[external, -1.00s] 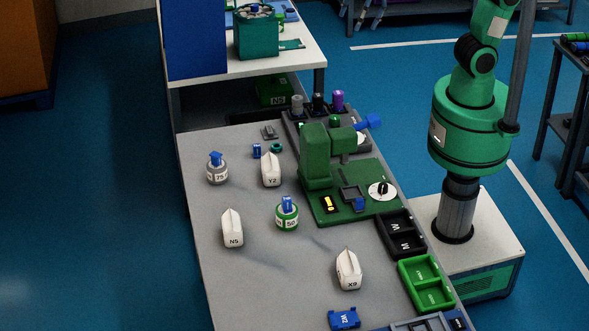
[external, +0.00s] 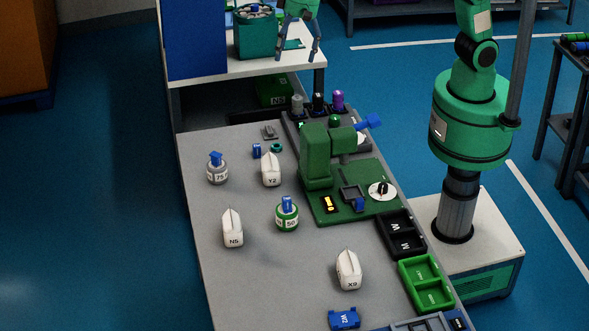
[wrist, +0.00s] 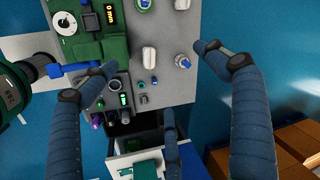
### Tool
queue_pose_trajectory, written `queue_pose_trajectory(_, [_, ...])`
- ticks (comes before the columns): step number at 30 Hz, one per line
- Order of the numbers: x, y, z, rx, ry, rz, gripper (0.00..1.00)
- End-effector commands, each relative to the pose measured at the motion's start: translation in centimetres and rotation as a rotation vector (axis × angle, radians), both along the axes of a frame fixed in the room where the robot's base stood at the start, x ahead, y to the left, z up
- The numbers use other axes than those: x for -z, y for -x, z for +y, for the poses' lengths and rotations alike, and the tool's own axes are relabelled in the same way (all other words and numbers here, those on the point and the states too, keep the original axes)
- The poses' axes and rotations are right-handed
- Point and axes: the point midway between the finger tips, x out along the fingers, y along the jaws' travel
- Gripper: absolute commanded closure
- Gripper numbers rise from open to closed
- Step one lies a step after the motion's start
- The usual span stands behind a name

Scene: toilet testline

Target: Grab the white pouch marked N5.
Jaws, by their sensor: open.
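The white pouch marked N5 (external: 232,229) stands on the grey table, left of the green-banded jar marked 50 (external: 287,214). In the wrist view a white shape at the top edge, probably this pouch (wrist: 182,4), is mostly cut off. My gripper (external: 299,50) is open and empty, high at the far end, in front of the white back table. It is well away from the pouch. In the wrist view its blue fingers (wrist: 160,80) are spread wide with nothing between them.
Similar white pouches marked Y2 (external: 271,170) and X9 (external: 348,271) stand on the table. A grey jar marked 75 (external: 217,169) is behind N5. A green machine (external: 318,160) and trays (external: 426,284) line the right side. Table left and front of N5 is clear.

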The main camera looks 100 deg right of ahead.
Motion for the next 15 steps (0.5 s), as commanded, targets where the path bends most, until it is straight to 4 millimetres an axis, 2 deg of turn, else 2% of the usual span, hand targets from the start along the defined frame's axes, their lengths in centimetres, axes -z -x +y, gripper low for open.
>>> queue_pose_trajectory(3, [1.7,-2.8,1.3,0.053,-0.017,0.027,0.14])
queue_pose_trajectory(11, [5.7,-8.0,4.1,0.175,-0.053,0.08,0.14])
queue_pose_trajectory(15, [8.3,-10.6,5.6,0.24,-0.068,0.11,0.14])
